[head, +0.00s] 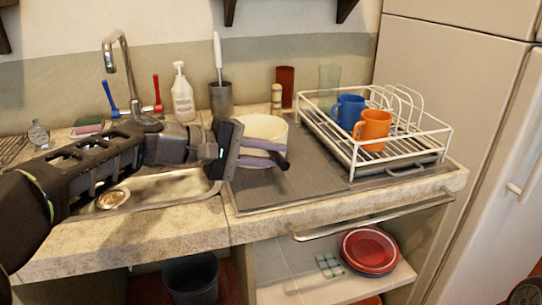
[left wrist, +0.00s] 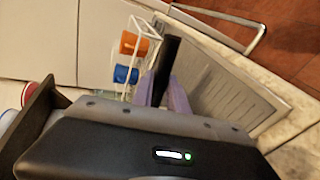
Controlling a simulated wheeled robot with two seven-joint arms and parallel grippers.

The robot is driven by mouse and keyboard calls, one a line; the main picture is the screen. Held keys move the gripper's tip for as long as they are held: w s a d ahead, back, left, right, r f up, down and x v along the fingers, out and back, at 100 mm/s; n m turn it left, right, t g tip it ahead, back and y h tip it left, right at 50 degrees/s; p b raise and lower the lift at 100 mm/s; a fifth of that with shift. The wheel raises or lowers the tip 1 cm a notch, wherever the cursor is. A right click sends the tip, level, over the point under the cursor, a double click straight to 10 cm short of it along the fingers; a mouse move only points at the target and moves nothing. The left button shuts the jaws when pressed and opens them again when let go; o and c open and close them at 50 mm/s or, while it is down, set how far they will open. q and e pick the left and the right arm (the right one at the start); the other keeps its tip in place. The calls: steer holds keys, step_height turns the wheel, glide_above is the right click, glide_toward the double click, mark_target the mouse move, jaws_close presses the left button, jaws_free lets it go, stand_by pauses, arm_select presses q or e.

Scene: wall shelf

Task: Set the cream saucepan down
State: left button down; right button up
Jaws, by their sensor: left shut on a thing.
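The cream saucepan (head: 264,127) is at the left part of the grey draining mat, just right of the sink. It looks upright, and its near side is partly hidden by my gripper. My left gripper (head: 264,154) comes in from the left with its purple fingers shut on the saucepan's dark handle. The handle (left wrist: 168,58) also shows between the fingers in the left wrist view, where the pan's body is hidden. I cannot tell whether the pan's base touches the mat. My right gripper is not seen.
A white dish rack (head: 445,146) with a blue mug (head: 347,111) and an orange mug (head: 372,129) stands to the right. The sink (head: 165,187) is at left. A soap bottle (head: 182,95) and a dark brush holder (head: 221,99) stand behind. The mat's front (head: 285,190) is clear.

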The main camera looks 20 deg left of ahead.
arm_select(q)
steer(key=shift+r, duration=0.15)
steer(key=c, duration=1.3)
jaws_free()
steer(key=shift+f, duration=0.25)
steer(key=shift+r, duration=0.2)
steer(key=p+v, duration=0.1)
steer(key=v, duration=1.1)
